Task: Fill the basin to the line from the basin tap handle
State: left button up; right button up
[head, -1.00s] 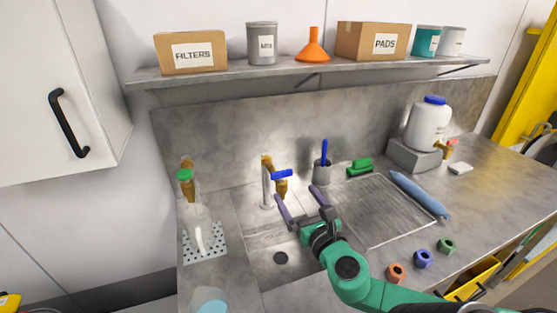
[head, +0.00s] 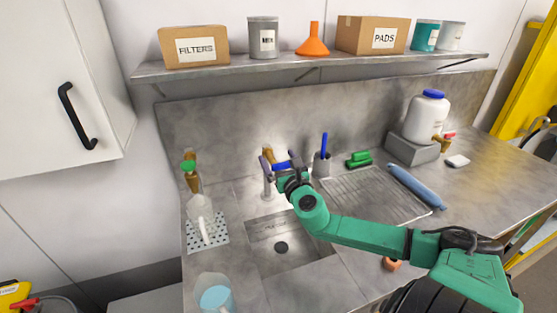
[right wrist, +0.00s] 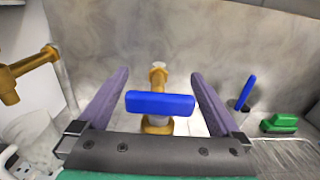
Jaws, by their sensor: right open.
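The basin tap handle (right wrist: 160,103) is a blue lever on a brass tap (right wrist: 158,74). In the right wrist view it lies crosswise between the two purple fingers of my right gripper (right wrist: 158,92), which is open with a gap on both sides. In the head view the handle (head: 281,166) is partly hidden behind my right gripper (head: 278,170). My left gripper is not in view.
A second brass tap (head: 191,170) with a green handle stands left, above a clear jug (head: 200,208) on a perforated mat. A tumbler with blue liquid (head: 214,294) stands at the front. A cup with a blue brush (head: 322,160) and a green scrubber (head: 358,158) sit right.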

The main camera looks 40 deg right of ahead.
jog(key=c, duration=1.2)
jog(key=shift+f, duration=0.1)
